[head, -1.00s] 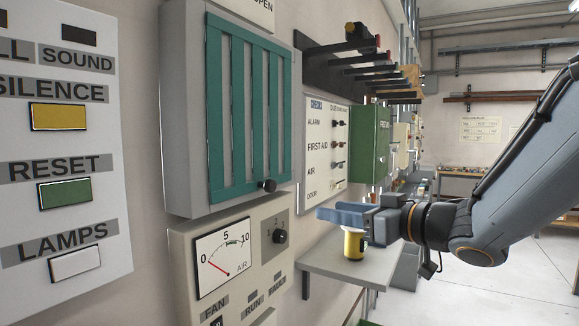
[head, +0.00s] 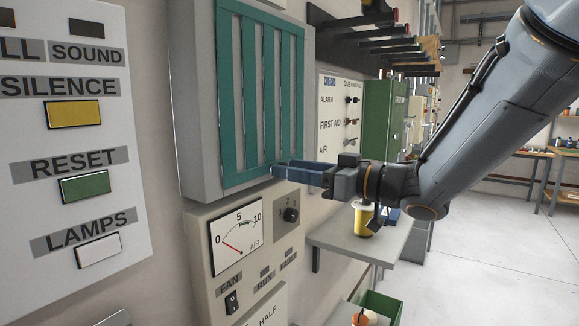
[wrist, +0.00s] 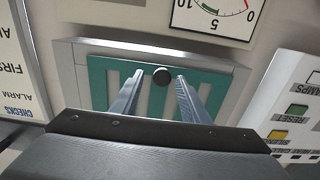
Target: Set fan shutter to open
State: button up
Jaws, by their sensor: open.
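The fan shutter (head: 262,100) is a teal slatted panel in a grey wall housing, with light gaps between its upright slats. Its round black knob (wrist: 161,76) is at the panel's lower edge; the wrist view is upside down. My gripper (head: 276,169) is open at the lower right of the shutter. In the wrist view my gripper (wrist: 158,77) has one finger on each side of the knob. I cannot tell whether either finger touches it. In the head view my fingers hide the knob.
Below the shutter is a panel with an AIR gauge (head: 238,237), a rotary knob (head: 291,214) and a FAN switch (head: 231,302). Left is a button panel (head: 75,130). Right are a checks board (head: 339,115), a green cabinet (head: 377,118) and a shelf (head: 350,243) bearing a yellow container.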

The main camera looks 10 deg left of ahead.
jog(key=shift+c, duration=0.3)
jog(key=shift+a, duration=0.1)
grip_shut()
jog(key=shift+w+d+r, duration=0.1)
jog(key=shift+w+d, duration=0.25)
jog(key=shift+w, duration=0.45)
jog(key=shift+w+d, duration=0.35)
jog(key=shift+w, duration=0.4)
jog(key=shift+c, duration=1.3)
grip_release()
jog(key=o, duration=0.3)
jog(key=shift+w+d, duration=0.1)
jog(key=shift+w, duration=0.1)
jog(key=shift+b+v, duration=1.05)
jog(key=shift+v, duration=2.8)
jog(key=shift+s, duration=0.15)
